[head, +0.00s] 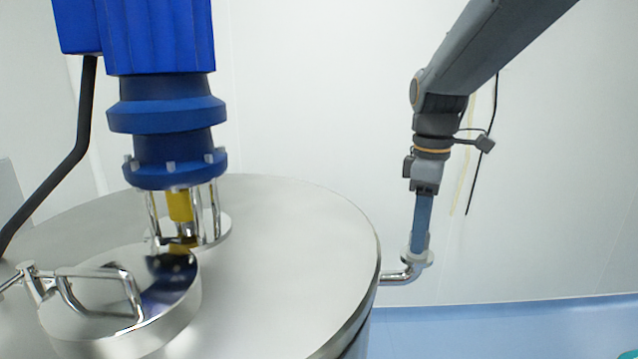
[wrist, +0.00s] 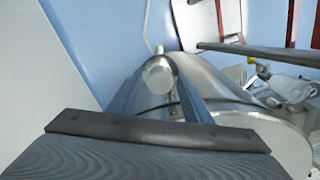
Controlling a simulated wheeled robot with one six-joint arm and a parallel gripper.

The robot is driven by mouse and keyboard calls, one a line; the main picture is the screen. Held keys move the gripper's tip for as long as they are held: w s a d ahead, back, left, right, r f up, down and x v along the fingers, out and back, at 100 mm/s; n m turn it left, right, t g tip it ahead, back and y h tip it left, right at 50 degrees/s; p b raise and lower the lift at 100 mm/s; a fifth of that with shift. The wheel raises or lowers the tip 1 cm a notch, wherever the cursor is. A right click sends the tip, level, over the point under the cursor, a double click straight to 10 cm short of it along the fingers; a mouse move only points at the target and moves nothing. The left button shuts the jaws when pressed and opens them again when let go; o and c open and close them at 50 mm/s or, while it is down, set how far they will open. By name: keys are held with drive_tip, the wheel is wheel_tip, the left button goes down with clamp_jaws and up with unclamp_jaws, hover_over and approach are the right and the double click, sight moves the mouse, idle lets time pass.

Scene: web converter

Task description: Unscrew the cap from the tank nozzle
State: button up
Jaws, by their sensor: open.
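The steel tank (head: 300,250) fills the lower left of the head view. Its nozzle (head: 398,277) is a short bent pipe at the tank's right side, turning up to a pale round flange (head: 408,260). My gripper (head: 421,246) points straight down over this pipe end, with its blue fingers reaching the flange. In the wrist view, my gripper (wrist: 160,98) is open, and a round metallic cap (wrist: 159,74) shows between its two fingers. I cannot tell whether either finger touches it. In the head view the fingers hide most of the cap.
A blue motor (head: 165,110) stands on the tank lid, left of my arm. A round hatch with a handle (head: 130,300) is at the lower left. A white wall is behind. Blue floor (head: 500,335) lies open to the right of the tank.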

drive_tip(key=shift+m, duration=0.4)
drive_tip(key=m, duration=0.4)
drive_tip(key=shift+m, duration=2)
